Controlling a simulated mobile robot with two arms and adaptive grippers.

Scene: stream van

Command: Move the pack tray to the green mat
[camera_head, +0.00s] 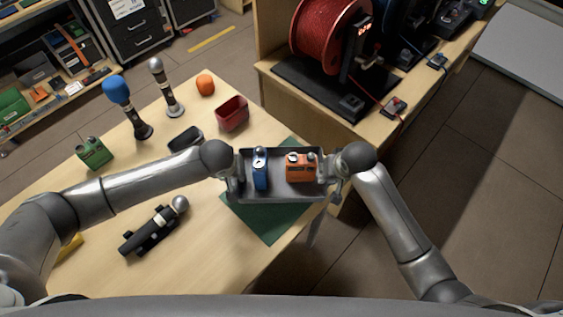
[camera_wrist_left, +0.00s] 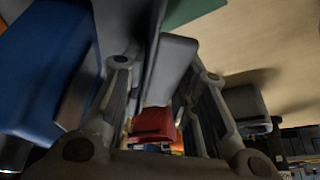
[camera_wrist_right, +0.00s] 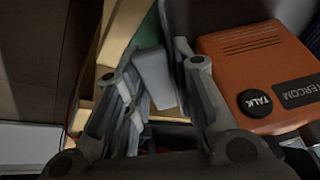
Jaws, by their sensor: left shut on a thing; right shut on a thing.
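The grey pack tray (camera_head: 277,187) is held level between my two grippers, over the green mat (camera_head: 268,224). Whether it touches the mat I cannot tell. It carries a blue item (camera_head: 260,170) and an orange intercom pack (camera_head: 300,168), both upright. My left gripper (camera_head: 232,176) is shut on the tray's left end; in the left wrist view the grey handle (camera_wrist_left: 170,70) lies between the fingers. My right gripper (camera_head: 332,172) is shut on the right end; its handle (camera_wrist_right: 154,78) shows between the fingers. The mat's middle is hidden by the tray.
Another microphone (camera_head: 152,228) lies at front left. The red cable reel's bench (camera_head: 300,92) is behind. The table edge is close on the right.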

